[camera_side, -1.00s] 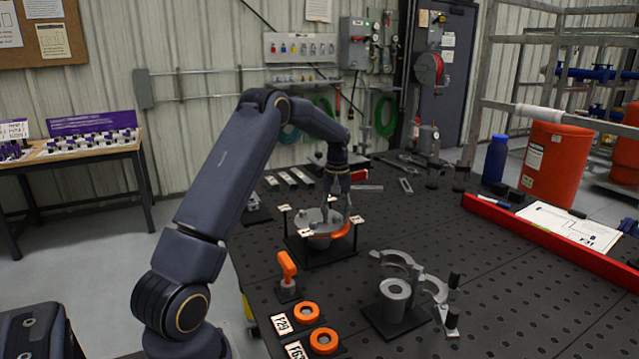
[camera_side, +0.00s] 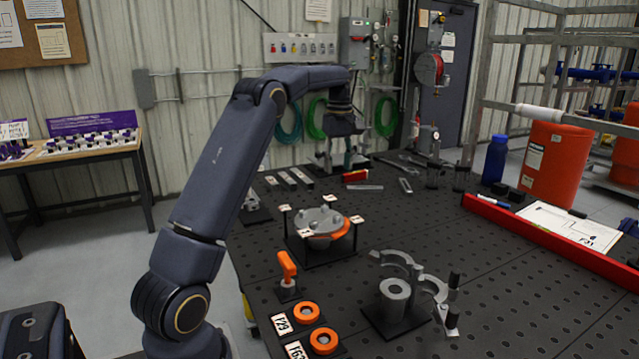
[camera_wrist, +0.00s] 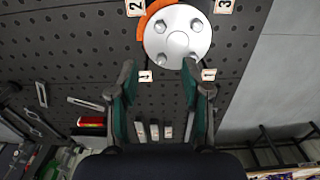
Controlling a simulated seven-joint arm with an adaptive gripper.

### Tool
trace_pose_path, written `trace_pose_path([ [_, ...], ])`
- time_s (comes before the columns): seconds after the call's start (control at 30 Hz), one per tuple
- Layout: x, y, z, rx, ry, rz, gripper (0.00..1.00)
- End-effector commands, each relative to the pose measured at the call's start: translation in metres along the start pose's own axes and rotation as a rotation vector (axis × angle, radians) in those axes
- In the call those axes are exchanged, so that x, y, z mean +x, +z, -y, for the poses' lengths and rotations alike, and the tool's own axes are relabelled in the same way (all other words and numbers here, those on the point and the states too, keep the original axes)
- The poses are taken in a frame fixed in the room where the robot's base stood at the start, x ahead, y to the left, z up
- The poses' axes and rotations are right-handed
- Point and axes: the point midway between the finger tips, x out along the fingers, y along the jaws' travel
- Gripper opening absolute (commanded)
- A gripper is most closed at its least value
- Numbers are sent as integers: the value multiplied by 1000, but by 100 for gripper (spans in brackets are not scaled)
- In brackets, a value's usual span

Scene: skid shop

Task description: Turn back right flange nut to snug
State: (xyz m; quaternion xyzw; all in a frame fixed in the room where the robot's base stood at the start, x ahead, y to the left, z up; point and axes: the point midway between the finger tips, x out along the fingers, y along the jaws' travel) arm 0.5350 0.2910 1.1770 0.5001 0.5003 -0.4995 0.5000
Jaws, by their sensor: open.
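The grey round flange (camera_side: 318,219) sits on a black stand on the bench, with several nuts on its face and an orange part under it. The wrist view shows the flange (camera_wrist: 177,36) from above, beyond the fingertips, with its nuts spread around a central hub. The lower-right nut (camera_wrist: 192,61) there lies close to the right fingertip's image. My gripper (camera_side: 346,163) is open and empty, raised behind the flange and clear of it. Its two fingers (camera_wrist: 158,66) stand wide apart in the wrist view. How tight any nut is cannot be told.
Small numbered cards (camera_side: 357,219) stand around the flange. An orange-handled tool (camera_side: 287,268), orange rings (camera_side: 306,312) and a grey cylinder with open clamp arms (camera_side: 394,296) are nearer the camera. Flat bars (camera_side: 287,179) lie at the back. The bench right of the flange is mostly clear.

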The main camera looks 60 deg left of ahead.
Motion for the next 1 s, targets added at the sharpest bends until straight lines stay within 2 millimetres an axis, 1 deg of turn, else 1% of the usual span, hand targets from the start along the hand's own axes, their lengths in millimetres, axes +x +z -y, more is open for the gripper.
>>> trace_pose_path([
  [0.03,-11,0,-1,0,3,-2,48],
  [0.07,-18,0,-1,1,4,-2,48],
  [0.1,-26,5,-2,9,9,-4,48],
  [0.4,-77,48,-8,89,87,-48,48],
  [0.6,-104,82,3,142,120,-62,48],
  [0.8,-123,112,16,208,153,-75,48],
  [1.0,-131,128,24,248,171,-82,48],
])
